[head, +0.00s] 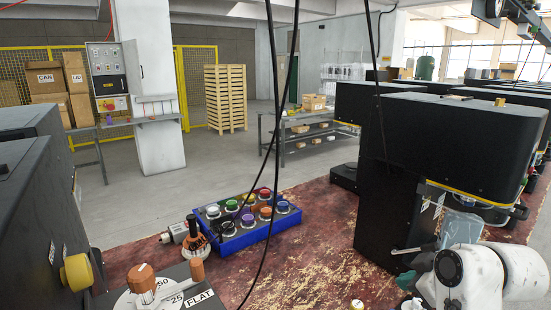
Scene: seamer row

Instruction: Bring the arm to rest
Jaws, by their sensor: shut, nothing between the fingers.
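White rounded links of my arm (470,276) show folded at the lower right corner, in front of a black machine. My gripper is not in view, so its fingers cannot be seen. The arm links hide the lower part of that machine.
A black seamer (455,130) stands close on the right, with a lever at its base. Another dark machine (35,220) stands at the left. A blue tray (245,238) of coloured-top items sits on the worn red bench (305,275). Loose cables hang across the middle.

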